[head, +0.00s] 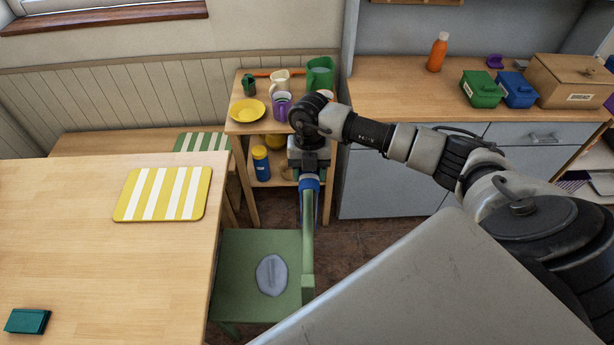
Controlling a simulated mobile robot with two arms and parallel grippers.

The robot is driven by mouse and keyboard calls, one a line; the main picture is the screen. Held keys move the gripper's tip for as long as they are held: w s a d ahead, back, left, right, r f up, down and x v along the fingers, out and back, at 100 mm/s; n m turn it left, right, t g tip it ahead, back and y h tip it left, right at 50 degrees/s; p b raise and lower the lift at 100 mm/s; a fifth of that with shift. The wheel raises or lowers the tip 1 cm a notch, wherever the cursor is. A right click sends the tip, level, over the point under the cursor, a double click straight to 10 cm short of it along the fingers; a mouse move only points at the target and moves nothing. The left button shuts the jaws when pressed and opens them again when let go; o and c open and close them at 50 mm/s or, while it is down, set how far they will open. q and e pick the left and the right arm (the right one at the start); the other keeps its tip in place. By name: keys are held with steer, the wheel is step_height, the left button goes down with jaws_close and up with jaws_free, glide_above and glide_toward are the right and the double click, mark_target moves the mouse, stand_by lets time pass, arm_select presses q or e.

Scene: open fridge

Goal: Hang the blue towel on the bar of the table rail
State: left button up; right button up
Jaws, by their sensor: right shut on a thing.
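My right gripper (309,172) points down above the green chair, beside the small wooden shelf table. It is shut on a blue thing, which looks like the blue towel (309,186). The towel shows as a narrow blue band below the gripper, next to the top of the chair back. Most of its shape is hidden or seen edge-on, and I cannot tell whether it touches the chair. I cannot make out the table rail or its bar. My left gripper is not in view.
A green chair (240,268) with a grey flat item (271,275) stands by the wooden table (70,230). A yellow striped mat (164,193) lies on the table. The shelf table (244,122) holds mugs and a yellow plate (247,111). A counter (400,91) is behind.

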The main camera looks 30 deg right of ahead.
steer(key=s+a+p, duration=0.3)
steer(key=s, duration=0.3)
steer(key=shift+a, duration=0.3)
stand_by(0.4)
